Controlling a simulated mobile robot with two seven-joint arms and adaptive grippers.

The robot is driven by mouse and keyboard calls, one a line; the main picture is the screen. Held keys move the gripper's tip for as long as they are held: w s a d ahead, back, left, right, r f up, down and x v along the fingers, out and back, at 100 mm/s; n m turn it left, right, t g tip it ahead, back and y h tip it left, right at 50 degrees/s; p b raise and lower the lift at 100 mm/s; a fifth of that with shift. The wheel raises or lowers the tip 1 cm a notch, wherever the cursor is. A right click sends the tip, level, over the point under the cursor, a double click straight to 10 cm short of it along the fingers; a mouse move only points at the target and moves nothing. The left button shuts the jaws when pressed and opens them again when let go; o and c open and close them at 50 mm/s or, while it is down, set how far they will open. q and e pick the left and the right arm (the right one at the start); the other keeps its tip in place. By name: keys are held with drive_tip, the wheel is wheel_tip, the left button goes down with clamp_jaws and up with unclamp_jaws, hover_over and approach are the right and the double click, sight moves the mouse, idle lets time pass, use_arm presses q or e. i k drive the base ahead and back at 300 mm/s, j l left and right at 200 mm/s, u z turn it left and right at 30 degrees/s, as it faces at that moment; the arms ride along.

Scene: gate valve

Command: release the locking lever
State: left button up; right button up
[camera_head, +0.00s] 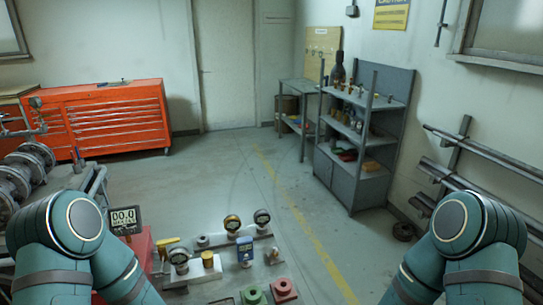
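A bench with valve parts stands low in the middle of the view. A small yellow lever-like piece (167,241) shows at its left side, beside a round gauge (179,257). A blue part (245,251) stands upright near the middle of the bench. I cannot tell which of these pieces is the locking lever, or whether it is locked. Both my arms reach down at the lower left and lower right. Both grippers are outside the picture, below its bottom edge.
Two more gauges (232,223) (262,217) stand behind the blue part. A green block (252,295) and a red block (284,290) lie in front. An orange tool cabinet (100,118) and grey shelves (345,180) stand farther back. The floor between is clear.

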sight(182, 285)
drive_tip(key=u, duration=1.1)
